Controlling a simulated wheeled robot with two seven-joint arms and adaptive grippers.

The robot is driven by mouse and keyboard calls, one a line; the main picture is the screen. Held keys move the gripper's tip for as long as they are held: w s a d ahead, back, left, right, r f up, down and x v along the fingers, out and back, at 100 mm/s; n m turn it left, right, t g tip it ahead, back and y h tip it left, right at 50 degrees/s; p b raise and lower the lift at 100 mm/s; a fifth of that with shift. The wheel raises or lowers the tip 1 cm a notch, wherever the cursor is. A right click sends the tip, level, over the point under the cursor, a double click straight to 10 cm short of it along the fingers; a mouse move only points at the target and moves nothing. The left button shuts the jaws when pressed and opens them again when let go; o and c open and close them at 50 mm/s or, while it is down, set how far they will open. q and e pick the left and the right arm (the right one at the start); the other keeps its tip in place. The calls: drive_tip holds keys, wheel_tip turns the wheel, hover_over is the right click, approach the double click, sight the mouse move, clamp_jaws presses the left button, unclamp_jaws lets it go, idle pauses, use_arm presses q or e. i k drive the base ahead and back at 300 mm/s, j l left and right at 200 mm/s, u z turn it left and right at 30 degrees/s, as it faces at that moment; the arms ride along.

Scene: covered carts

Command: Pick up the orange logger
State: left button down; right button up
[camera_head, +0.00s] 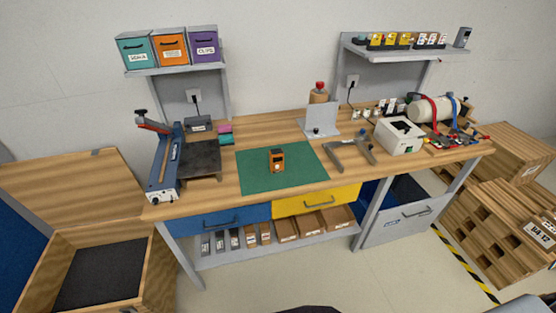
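The orange logger (281,156) is a small orange box with a dark front and a pale round spot low on it. The mat lies on the wooden workbench (225,182). Nothing covers the logger. Neither of my grippers is in view.
A blue sealer (165,165) and dark plate (198,158) stand left of the mat. A grey bracket (352,156), laptop-like panel (323,118) and white box (399,137) stand right. An open wooden crate (98,242) is at lower left. The mat around the logger is clear.

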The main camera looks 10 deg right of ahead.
sight(276, 155)
drive_tip(key=i+l, duration=0.85)
drive_tip(key=l, duration=0.15)
drive_tip(key=i+j+u, duration=0.05)
